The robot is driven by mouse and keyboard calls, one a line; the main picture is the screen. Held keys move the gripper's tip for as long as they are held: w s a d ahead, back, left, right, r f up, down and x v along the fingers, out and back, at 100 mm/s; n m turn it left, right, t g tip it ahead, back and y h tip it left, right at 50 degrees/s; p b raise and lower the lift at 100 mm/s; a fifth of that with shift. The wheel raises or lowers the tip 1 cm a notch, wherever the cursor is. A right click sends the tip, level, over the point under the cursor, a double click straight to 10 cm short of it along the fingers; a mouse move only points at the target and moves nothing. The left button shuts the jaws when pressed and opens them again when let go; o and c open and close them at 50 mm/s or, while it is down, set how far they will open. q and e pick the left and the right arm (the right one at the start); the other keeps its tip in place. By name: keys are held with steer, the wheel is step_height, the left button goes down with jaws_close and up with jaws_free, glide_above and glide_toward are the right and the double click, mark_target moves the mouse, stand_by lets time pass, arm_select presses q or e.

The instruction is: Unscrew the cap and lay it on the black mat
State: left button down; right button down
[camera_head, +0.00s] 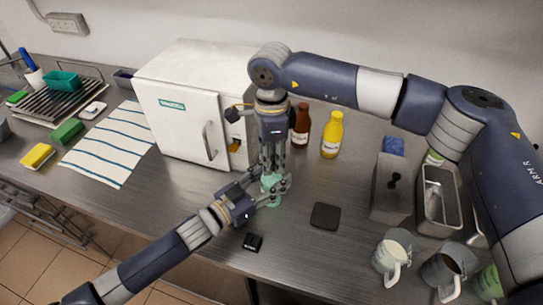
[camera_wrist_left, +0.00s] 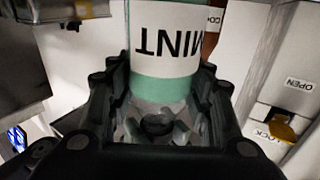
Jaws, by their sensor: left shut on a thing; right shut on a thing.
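A mint-green bottle (camera_head: 271,184) stands on the steel counter in front of the white freezer, mostly hidden between my grippers. In the left wrist view the bottle (camera_wrist_left: 163,88) shows a white label reading MINT, upside down in that picture. My left gripper (camera_head: 262,194) comes in from the left and is shut around the bottle. My right gripper (camera_head: 272,172) points straight down at the bottle's top and is shut there. The cap is hidden by its fingers, so I cannot see whether it is loose. The black mat (camera_head: 325,216) lies bare to the right of the bottle.
The white freezer (camera_head: 187,105) stands close behind. A brown bottle (camera_head: 301,125) and a yellow bottle (camera_head: 332,135) stand behind right. A small black object (camera_head: 253,242) lies near the front edge. Metal containers (camera_head: 438,195) and jugs (camera_head: 393,252) stand at right. Counter around the mat is clear.

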arm_select(q)
steer(key=shift+s+d, duration=0.15)
arm_select(e)
steer(key=n, duration=0.3)
steer(key=shift+w+r, duration=0.1)
steer(key=shift+w, duration=0.05)
steer(key=n, duration=0.4)
steer(key=shift+n, duration=0.4)
steer(key=n, duration=0.4)
steer(key=shift+n, duration=0.4)
steer(key=n, duration=0.3)
steer(key=shift+n, duration=0.4)
steer(key=shift+r, duration=0.1)
steer(key=shift+r, duration=1)
